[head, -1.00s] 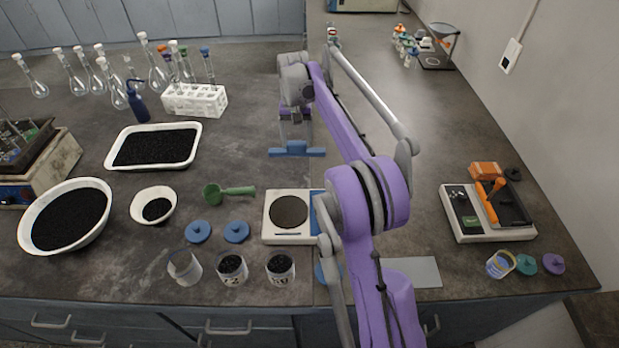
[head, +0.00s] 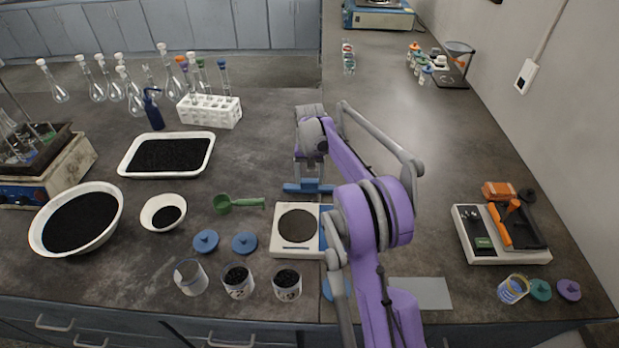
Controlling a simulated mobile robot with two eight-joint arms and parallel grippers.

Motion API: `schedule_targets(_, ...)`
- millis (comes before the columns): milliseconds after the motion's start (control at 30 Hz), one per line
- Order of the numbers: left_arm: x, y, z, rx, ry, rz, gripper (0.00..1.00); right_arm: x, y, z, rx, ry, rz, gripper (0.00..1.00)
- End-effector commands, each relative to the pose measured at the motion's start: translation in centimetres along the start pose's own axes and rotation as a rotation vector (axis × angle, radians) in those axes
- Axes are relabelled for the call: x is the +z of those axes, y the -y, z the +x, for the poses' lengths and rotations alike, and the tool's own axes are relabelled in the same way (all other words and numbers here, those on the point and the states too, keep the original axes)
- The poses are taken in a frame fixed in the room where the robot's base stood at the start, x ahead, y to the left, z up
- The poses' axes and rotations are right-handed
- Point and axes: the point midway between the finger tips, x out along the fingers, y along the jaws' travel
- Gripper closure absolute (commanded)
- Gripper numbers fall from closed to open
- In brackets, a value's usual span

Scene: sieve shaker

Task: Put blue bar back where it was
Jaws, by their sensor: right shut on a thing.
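The blue bar (head: 309,188) is held level in my right gripper (head: 308,178), which points down with its jaws shut on the bar's middle. Gripper and bar are just behind the white balance with a dark round plate (head: 297,226). Whether the bar touches the bench is hard to tell. The sieve shaker (head: 45,170) stands at the far left, with upright rods and a dark top, partly cut off by the picture's edge. My left gripper is not in view.
A white tray (head: 209,143) and bowls (head: 122,215) of black grains stand to the left, with a white tube rack (head: 234,113) behind. Jars (head: 287,293) and blue lids (head: 206,241) lie near the front edge. Bench behind the bar is clear.

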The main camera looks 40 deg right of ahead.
Motion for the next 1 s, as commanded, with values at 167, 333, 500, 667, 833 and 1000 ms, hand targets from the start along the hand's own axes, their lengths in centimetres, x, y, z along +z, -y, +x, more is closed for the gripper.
schedule_targets(167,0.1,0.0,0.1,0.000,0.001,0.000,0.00,0.0,0.0,0.2,0.000,0.000,0.000,0.84)
schedule_targets(333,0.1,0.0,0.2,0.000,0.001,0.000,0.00,0.0,0.0,0.3,0.000,0.000,0.000,0.08)
schedule_targets(500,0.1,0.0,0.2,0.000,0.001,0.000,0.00,0.0,0.0,0.3,0.000,0.000,0.000,0.00)
schedule_targets(667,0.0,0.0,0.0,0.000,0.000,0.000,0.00,0.0,0.0,0.0,0.000,0.000,0.000,0.00)
schedule_targets(833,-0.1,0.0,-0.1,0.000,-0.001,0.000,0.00,0.0,0.0,-2.1,0.000,0.000,0.000,0.00)
schedule_targets(1000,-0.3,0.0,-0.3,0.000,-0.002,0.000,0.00,0.0,0.0,-5.9,0.000,0.000,0.000,0.00)
